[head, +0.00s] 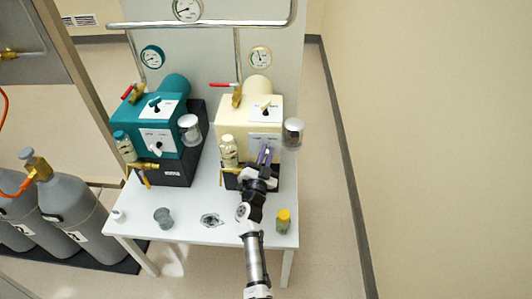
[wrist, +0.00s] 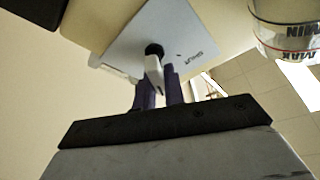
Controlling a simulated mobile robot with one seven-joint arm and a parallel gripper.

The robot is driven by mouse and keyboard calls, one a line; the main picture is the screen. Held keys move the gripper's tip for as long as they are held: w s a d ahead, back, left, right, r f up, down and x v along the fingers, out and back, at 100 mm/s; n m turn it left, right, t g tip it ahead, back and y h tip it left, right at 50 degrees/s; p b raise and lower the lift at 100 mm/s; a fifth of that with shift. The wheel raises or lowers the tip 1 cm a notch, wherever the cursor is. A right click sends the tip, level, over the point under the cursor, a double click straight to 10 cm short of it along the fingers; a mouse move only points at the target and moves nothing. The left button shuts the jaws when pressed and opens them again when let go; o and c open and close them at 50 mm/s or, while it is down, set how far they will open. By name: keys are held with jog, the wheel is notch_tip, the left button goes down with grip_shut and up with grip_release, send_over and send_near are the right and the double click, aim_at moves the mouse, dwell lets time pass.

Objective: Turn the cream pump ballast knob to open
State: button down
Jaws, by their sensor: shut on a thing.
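The cream pump (head: 235,108) stands on the right half of the white table. My gripper (head: 265,155) is at the pump's lower front plate (head: 258,137), with its purple fingers pointing at it. In the wrist view the ballast knob (wrist: 153,66) has a black hub and a white pointer, against a white plate (wrist: 180,30). My gripper is shut on this knob, one finger on each side of it. Lettering that looks like SHUT is on the plate, right of the knob. In the head view my gripper hides the knob.
A teal pump (head: 140,107) with similar knobs stands to the left. A clear jar (head: 292,132) is close right of my gripper, and a bottle (head: 229,151) close left. A yellow-capped vial (head: 283,220) and a grey cup (head: 163,217) stand near the table's front.

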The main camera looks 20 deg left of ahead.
jog(key=c, duration=1.5)
grip_release()
jog(key=shift+b+v, duration=1)
jog(key=shift+v, duration=5.9)
jog(key=shift+a+r, duration=0.1)
